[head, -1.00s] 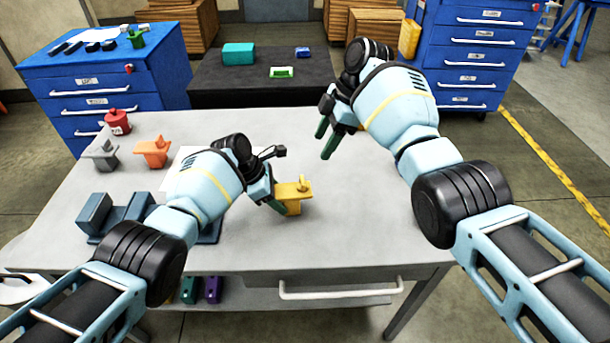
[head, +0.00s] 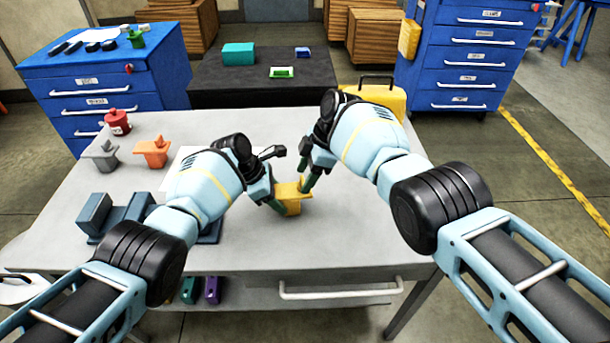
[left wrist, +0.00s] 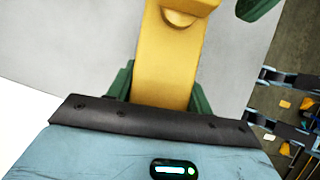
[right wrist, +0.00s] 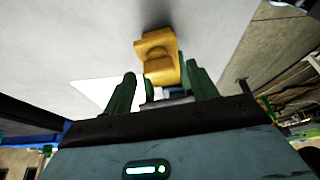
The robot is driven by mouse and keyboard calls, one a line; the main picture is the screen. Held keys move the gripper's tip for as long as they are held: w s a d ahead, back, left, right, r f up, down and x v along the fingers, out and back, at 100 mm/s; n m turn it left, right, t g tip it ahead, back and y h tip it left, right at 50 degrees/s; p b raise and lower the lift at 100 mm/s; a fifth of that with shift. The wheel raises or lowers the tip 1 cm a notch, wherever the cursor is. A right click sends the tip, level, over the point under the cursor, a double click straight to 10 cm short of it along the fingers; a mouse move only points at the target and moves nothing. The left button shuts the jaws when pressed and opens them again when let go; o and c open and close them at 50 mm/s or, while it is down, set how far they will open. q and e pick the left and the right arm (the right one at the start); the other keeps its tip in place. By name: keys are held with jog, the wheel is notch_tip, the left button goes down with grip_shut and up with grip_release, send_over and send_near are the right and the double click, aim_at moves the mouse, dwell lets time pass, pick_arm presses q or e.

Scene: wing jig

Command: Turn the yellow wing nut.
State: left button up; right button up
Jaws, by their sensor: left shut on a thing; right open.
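In the head view the nut is partly hidden by my right gripper. My left gripper (head: 277,203) is shut on the fixture's body, and its green fingers flank the yellow body (left wrist: 168,65) in the left wrist view. My right gripper (head: 306,184) is open, pointing down at the nut from the right. In the right wrist view its fingers (right wrist: 160,72) are on either side of the nut with gaps; contact cannot be told.
A blue-grey block (head: 97,212) lies partly behind my left arm. The table's right front is clear. A yellow case (head: 385,103) stands beyond the table.

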jog(key=shift+a+f, duration=0.15)
jog(key=shift+f, duration=0.2)
jog(key=shift+c, duration=0.5)
jog(key=shift+s, duration=0.1)
jog(key=c, duration=0.9)
